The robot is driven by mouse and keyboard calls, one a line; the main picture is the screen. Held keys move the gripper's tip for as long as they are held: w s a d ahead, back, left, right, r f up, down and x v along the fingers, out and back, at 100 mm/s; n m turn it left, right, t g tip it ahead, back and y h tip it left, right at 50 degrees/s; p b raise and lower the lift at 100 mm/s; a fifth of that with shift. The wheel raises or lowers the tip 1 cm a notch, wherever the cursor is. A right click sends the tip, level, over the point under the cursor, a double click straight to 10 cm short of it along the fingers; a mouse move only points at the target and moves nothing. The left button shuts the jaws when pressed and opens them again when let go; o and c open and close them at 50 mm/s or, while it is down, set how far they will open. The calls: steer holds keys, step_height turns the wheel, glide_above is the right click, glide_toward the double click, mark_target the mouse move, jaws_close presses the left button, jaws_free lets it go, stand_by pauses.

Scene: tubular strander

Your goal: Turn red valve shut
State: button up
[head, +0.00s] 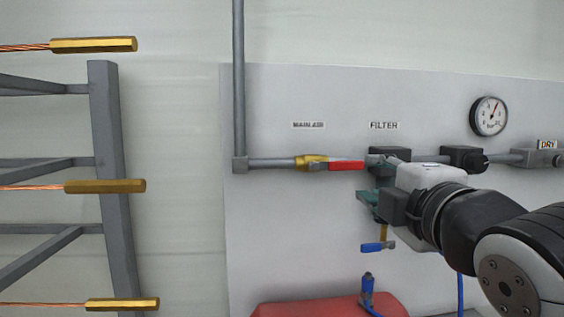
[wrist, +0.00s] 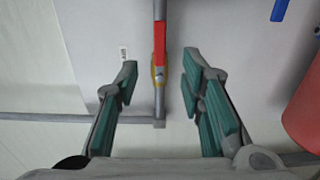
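The red valve handle (head: 346,165) lies in line with the horizontal grey pipe, under the MAIN AIR label. Its yellow valve body (head: 311,162) is at the handle's left end. My gripper (head: 368,180) is open and empty, just right of the red handle in the head view; part of the pipe behind it is hidden. In the wrist view, the teal-padded fingers of my gripper (wrist: 160,72) stand apart. The red handle (wrist: 159,42) and yellow body (wrist: 160,75) show between them in the picture, with no visible contact. The distance to the handle is hard to tell.
A filter block (head: 390,154), a pressure gauge (head: 489,116) and a dryer unit (head: 537,157) sit right along the pipe. A small blue handle (head: 378,246) hangs below my gripper. A red tank (head: 330,309) is at the bottom. A grey frame (head: 108,190) stands left.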

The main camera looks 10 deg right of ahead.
mark_target(349, 166)
steer(key=w+p, duration=0.1)
steer(key=w, duration=0.9)
steer(key=shift+w, duration=0.4)
jaws_close()
